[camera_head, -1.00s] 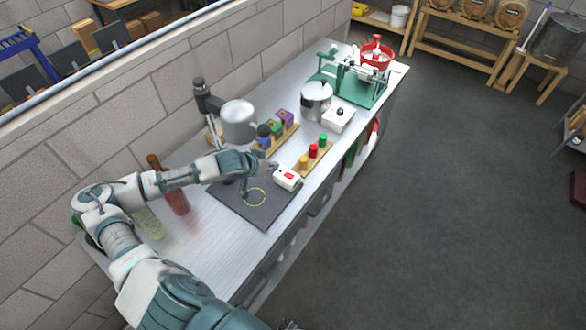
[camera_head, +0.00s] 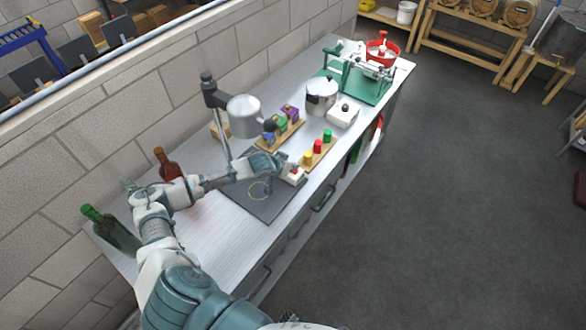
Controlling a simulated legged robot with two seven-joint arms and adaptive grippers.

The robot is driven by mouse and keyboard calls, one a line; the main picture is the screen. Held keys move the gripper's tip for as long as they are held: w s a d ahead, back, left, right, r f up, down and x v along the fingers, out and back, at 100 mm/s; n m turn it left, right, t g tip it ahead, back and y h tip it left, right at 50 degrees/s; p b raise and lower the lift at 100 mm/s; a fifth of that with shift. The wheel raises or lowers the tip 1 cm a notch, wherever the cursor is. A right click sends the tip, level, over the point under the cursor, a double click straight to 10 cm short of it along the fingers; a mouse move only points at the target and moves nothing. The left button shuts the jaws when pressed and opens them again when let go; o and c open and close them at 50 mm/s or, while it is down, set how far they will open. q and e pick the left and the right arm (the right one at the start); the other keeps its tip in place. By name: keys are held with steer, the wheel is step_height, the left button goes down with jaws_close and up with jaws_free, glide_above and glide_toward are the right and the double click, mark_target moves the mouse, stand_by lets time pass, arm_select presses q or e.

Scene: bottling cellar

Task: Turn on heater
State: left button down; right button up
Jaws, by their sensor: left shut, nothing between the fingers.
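A silver, lamp-like heater head (camera_head: 244,116) hangs from a dark upright stand at the back of the metal bench. A dark square plate (camera_head: 250,203) with a yellowish ring on it lies below. A small white switch box (camera_head: 297,179) with a red button on top sits at the plate's right corner. My left gripper (camera_head: 281,166) is shut and empty, right at the upper left of the box and partly covering it. I cannot tell whether it touches the button. My right gripper is out of view.
A wooden rack (camera_head: 318,156) with yellow, red and green pieces stands just behind the box. Another rack (camera_head: 278,134) with coloured blocks, a steel pot (camera_head: 321,95) and a white box (camera_head: 343,116) are farther back. Green (camera_head: 108,227) and brown (camera_head: 166,163) bottles stand at the left.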

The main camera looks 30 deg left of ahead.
arm_select(q)
steer(key=shift+d+f, duration=0.1)
steer(key=shift+f, duration=0.7)
steer(key=shift+w+f, duration=0.1)
steer(key=shift+f, duration=0.05)
steer(key=shift+s+r, duration=0.2)
steer(key=shift+s, duration=0.05)
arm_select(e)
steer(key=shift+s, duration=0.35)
arm_select(q)
steer(key=shift+w, duration=0.1)
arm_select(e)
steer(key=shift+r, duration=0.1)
